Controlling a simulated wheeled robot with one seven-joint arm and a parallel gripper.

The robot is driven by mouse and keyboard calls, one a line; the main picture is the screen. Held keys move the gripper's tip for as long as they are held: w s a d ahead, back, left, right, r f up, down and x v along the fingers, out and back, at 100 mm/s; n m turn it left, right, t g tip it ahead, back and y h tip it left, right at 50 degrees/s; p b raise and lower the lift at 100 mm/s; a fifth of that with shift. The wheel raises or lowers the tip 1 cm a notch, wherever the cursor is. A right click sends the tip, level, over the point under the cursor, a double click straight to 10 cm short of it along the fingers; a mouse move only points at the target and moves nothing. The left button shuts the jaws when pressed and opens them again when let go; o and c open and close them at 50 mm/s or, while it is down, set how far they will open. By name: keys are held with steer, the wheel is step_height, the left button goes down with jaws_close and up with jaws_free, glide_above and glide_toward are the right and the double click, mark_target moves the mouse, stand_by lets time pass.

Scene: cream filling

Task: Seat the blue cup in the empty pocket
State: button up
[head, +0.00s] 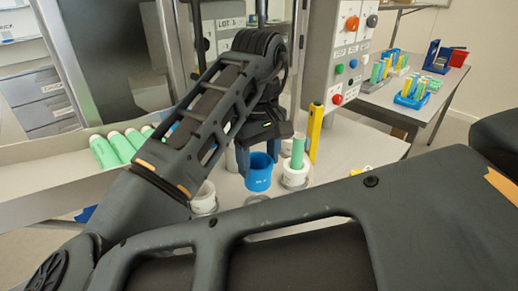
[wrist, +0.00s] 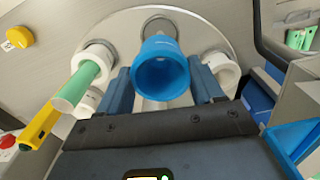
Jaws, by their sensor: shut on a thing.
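My gripper (head: 259,160) is shut on the blue cup (head: 259,175), one finger on each side. The cup is held upright above the round turntable, its open mouth facing the wrist camera. The cup (wrist: 161,75) lies between the fingers in the wrist view. An empty round pocket (wrist: 160,27) shows just beyond the cup in the wrist view, partly hidden by its rim. In the head view a grey ring (head: 258,199) shows below the cup, partly covered by my arm. How far the cup is above the pocket I cannot tell.
White cups stand on the turntable to either side, one at left (head: 204,198) and one at right (head: 295,180) holding a green tube (head: 297,152). A yellow post (head: 315,132) stands beside the right one. Green tubes (head: 115,148) lie in a tray at left.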

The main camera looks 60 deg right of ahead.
mark_target(260, 186)
steer(key=shift+f+b, duration=2.7)
steer(key=shift+f, duration=0.1)
steer(key=shift+s+a+p, duration=0.1)
steer(key=shift+s+p, duration=0.1)
steer(key=shift+p, duration=0.15)
steer(key=shift+f, duration=0.15)
steer(key=shift+f+b, duration=0.55)
steer(key=shift+f, duration=0.3)
steer(key=o, duration=1.2)
steer(key=shift+c, duration=0.2)
